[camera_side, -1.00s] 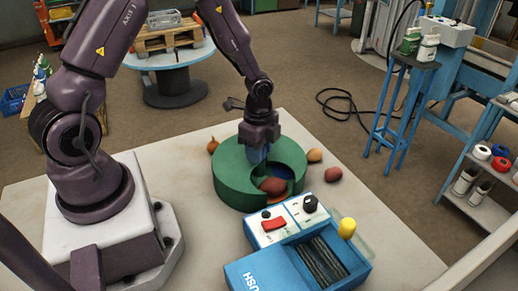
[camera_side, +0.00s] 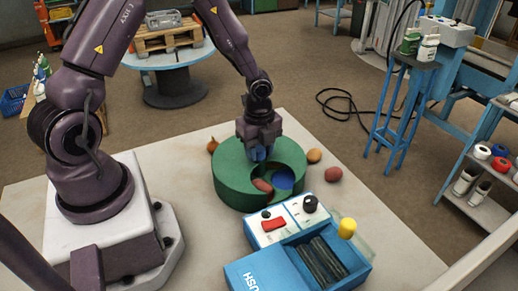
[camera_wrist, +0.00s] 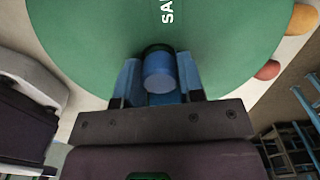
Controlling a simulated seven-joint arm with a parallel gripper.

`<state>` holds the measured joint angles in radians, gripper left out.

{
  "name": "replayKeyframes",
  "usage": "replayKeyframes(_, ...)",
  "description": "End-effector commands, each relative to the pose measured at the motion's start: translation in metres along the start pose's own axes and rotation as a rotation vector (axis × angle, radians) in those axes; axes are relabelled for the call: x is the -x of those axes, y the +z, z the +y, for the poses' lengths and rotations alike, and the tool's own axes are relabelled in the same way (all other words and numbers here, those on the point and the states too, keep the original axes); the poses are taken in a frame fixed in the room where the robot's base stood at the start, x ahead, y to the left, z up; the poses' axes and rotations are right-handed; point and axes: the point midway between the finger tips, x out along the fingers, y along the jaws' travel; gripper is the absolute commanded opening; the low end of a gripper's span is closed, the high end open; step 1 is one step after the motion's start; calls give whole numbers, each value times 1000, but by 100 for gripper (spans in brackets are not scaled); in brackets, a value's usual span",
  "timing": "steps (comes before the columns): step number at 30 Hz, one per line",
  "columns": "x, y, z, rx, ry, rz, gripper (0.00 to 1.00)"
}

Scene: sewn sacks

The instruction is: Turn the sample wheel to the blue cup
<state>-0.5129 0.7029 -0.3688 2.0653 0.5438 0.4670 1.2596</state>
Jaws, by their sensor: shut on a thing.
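The green sample wheel (camera_side: 232,182) lies flat on the pale table, and its top fills the upper part of the wrist view (camera_wrist: 90,40) with white lettering. An opening in its near right part shows a round blue thing, likely the blue cup (camera_side: 283,178), partly covered by the rim. A reddish-brown rounded thing (camera_side: 262,186) sits to its left in the opening. My gripper (camera_side: 258,153) is over the wheel's far side, pointing down. In the wrist view its blue fingers are shut on an upright blue peg (camera_wrist: 160,72) on the wheel.
A blue-and-white control box (camera_side: 305,245) with a red switch, black knob and yellow knob stands close in front of the wheel. Potatoes (camera_side: 333,174) and an onion-like thing (camera_side: 212,146) lie around the wheel. The table's right side is mostly clear.

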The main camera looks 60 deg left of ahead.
Motion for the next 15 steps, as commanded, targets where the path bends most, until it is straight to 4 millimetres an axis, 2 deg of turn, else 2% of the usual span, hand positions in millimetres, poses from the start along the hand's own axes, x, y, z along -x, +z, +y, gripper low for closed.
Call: replayKeyframes(15,1,0,0,-259,2,-2,0)
